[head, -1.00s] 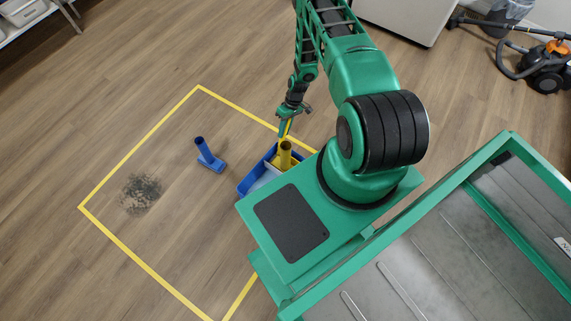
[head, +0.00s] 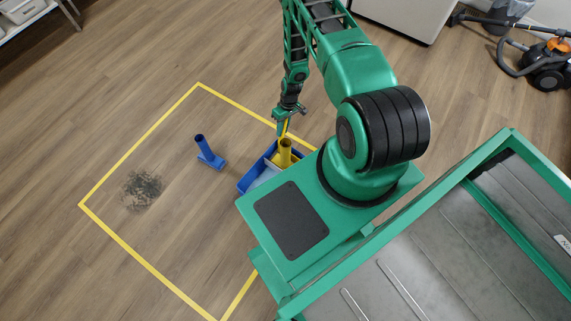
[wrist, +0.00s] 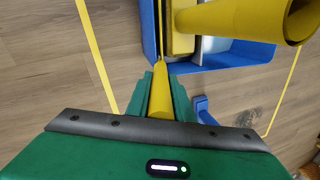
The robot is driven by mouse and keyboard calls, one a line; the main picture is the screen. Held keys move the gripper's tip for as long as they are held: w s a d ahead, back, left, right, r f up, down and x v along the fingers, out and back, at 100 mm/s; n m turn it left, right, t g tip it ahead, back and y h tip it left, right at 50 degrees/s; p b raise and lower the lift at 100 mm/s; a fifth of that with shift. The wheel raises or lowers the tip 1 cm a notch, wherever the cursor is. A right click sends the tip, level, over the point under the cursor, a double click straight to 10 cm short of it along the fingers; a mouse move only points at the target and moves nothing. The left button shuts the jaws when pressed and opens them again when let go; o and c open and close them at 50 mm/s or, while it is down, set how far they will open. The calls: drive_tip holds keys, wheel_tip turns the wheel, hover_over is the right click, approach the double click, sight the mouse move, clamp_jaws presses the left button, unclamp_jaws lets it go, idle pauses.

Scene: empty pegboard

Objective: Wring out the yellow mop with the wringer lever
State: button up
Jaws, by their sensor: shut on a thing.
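The yellow mop (head: 286,150) stands with its hollow handle upright in the blue bucket (head: 243,187). In the wrist view the mop's handle (wrist: 240,18) fills the upper right, and the bucket (wrist: 235,57) lies behind it. My gripper (head: 281,128) is at the bucket's far side, just beyond the handle. In the wrist view my gripper (wrist: 161,88) is shut on the yellow wringer lever (wrist: 160,98), which runs between the fingers towards the bucket. The mop's head is largely hidden by its handle and the bucket.
A blue mop-like tool (head: 208,152) stands on the floor left of the bucket. A dark dirt patch (head: 142,190) lies farther left. Yellow tape (head: 140,145) outlines the area. Floor between them is clear. An orange-black vacuum (head: 548,68) is far right.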

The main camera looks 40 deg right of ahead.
drive_tip(key=shift+s+a+r+t+h, duration=0.1)
drive_tip(key=shift+s+a+t+h, duration=0.15)
drive_tip(key=shift+a+h, duration=0.3)
drive_tip(key=shift+s+a+r+t+h, duration=0.1)
drive_tip(key=shift+s+a+t+h, duration=0.1)
drive_tip(key=shift+a+h, duration=0.35)
drive_tip(key=shift+d, duration=0.1)
drive_tip(key=o, duration=1.8)
drive_tip(key=shift+o, duration=0.2)
wheel_tip(320, 180, up, 11)
drive_tip(key=shift+w+d+f, duration=0.1)
